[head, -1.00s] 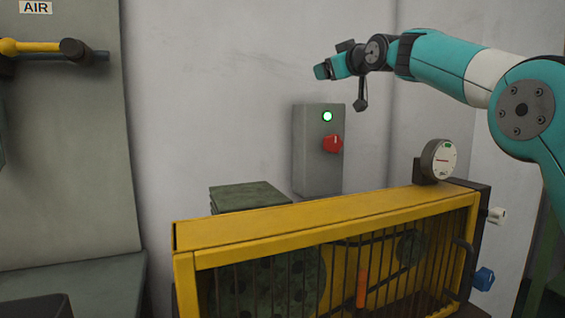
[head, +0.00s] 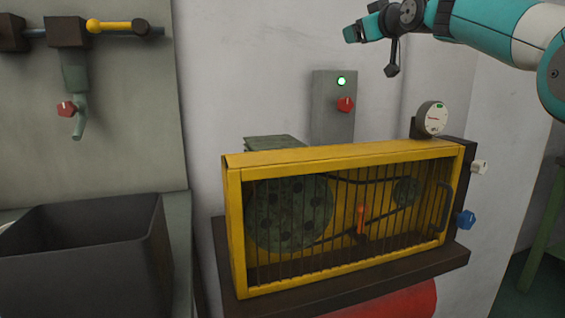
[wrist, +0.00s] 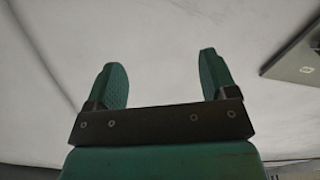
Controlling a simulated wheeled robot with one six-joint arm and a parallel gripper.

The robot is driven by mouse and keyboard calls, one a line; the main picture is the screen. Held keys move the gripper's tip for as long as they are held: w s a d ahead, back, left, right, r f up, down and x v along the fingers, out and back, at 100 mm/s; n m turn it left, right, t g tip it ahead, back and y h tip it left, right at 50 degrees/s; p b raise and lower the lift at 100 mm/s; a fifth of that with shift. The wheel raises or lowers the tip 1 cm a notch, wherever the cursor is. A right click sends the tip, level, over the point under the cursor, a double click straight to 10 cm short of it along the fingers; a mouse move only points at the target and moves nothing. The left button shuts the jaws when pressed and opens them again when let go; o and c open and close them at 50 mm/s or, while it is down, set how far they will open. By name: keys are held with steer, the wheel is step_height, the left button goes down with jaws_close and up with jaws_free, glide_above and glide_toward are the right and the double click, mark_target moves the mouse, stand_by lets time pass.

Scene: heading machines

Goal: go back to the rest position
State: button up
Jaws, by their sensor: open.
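My gripper (wrist: 164,82) shows in the wrist view with its two green fingers wide apart and nothing between them. Behind the fingers is a plain pale wall. In the head view my gripper (head: 350,34) is at the top, right of centre, high above the yellow guarded machine (head: 345,155) and clear of it. The fingers are small there.
A grey switch box (head: 330,105) with a lit green lamp and red knob is on the wall below my gripper. A round gauge (head: 433,118) tops the yellow guard. A dark bin (head: 150,250) stands at left, below a pipe with a yellow-handled valve (head: 95,26).

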steer(key=s+a+f+g, duration=0.3)
steer(key=s+f+g, duration=0.1)
steer(key=s+f, duration=0.4)
steer(key=s+a+f+g, duration=0.3)
steer(key=s+f+g, duration=0.1)
steer(key=s+f, duration=0.45)
steer(key=s+f+g, duration=0.3)
steer(key=s+f, duration=0.3)
steer(key=s, duration=0.4)
steer(key=s+d+f+g+h, duration=0.1)
steer(key=s+f+g, duration=0.2)
steer(key=s+f, duration=0.6)
steer(key=s+f+g, duration=0.3)
steer(key=s+f, duration=0.1)
steer(key=s, duration=0.8)
step_height(320, 180, up, 14)
steer(key=s+m+p, duration=0.1)
steer(key=s+p, duration=0.1)
steer(key=p, duration=1.3)
steer(key=shift+d+r+p, duration=0.25)
steer(key=shift+p, duration=0.05)
